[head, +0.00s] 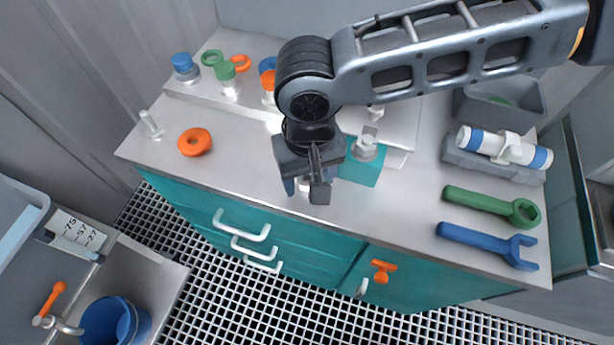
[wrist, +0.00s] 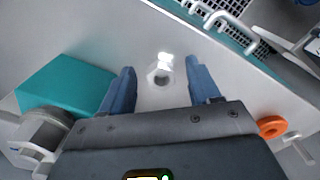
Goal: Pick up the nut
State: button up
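The nut (wrist: 158,75) is a small pale metal piece lying on the light grey worktop in the wrist view. It appears in the gap between the two blue fingers of my gripper (wrist: 161,68), with bare worktop visible on both sides of it. The fingers are spread apart and do not touch it. How far the fingertips are above the worktop is hard to tell. In the head view my gripper (head: 304,188) points down near the worktop's front edge, and its own body mostly hides the nut there.
An orange ring (head: 195,141) lies to the left. Green (head: 492,205) and blue (head: 488,243) wrenches lie at the right. A raised shelf with capped vessels stands behind.

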jog(key=c, duration=1.1)
jog(key=shift+r, duration=0.1)
jog(key=shift+r, duration=0.55)
notch_tip(320, 180, up, 3)
jog(key=shift+b, duration=0.3)
jog(key=s+d+r, duration=0.2)
jog(key=d, duration=0.1)
jog(key=s+d+r, duration=0.2)
jog(key=d, duration=0.1)
jog(key=s+d+r+b, duration=0.1)
jog(key=d+r, duration=0.1)
jog(key=d, duration=0.2)
jog(key=shift+s+d+r, duration=0.1)
jog(key=shift+s+r, duration=0.25)
jog(key=shift+s, duration=0.05)
